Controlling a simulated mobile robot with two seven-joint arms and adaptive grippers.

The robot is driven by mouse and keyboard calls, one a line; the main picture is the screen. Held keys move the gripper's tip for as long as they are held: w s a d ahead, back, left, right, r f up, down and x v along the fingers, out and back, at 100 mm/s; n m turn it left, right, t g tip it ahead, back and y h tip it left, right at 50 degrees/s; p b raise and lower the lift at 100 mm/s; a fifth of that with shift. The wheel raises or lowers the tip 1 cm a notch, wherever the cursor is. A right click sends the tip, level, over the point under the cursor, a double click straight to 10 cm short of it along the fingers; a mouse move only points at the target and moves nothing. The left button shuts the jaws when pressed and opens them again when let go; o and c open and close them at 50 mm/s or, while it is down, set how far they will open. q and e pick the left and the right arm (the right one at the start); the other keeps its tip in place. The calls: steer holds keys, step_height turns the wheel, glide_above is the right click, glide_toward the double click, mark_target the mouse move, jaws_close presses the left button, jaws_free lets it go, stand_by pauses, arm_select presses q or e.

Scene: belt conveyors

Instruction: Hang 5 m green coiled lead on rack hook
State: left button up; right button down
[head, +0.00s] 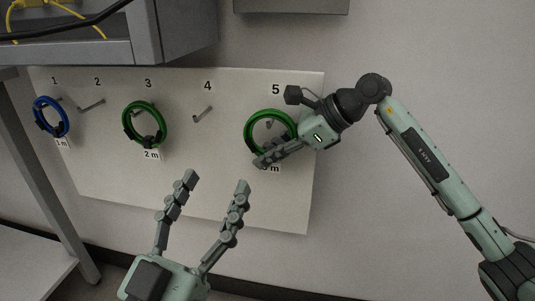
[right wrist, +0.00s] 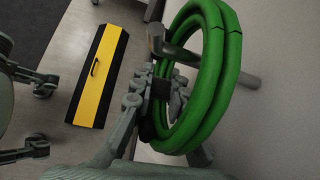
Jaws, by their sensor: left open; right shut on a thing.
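The green coiled lead (head: 291,120) is a ring at position 5 on the white rack board (head: 215,200). My right gripper (head: 262,159) is shut on its lower part, at a dark band. In the right wrist view the green coil (right wrist: 215,85) stands beside my fingers (right wrist: 160,95). The grey hook (right wrist: 190,55) appears to pass through the ring's opening; whether the coil's weight rests on it I cannot tell. In the head view the hook tip (head: 268,123) shows inside the ring. My left gripper (head: 216,183) is open and empty, below and in front of the board.
A blue coil (head: 38,113) hangs at position 1 and another green coil (head: 163,125) at position 3. Hooks 2 (head: 92,105) and 4 (head: 203,114) are bare. A grey shelf (head: 175,35) juts out upper left. A yellow-black box (right wrist: 101,75) lies on the floor.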

steer(key=c, duration=1.4)
jaws_free()
steer(key=shift+c, duration=0.2)
steer(key=shift+d, duration=0.1)
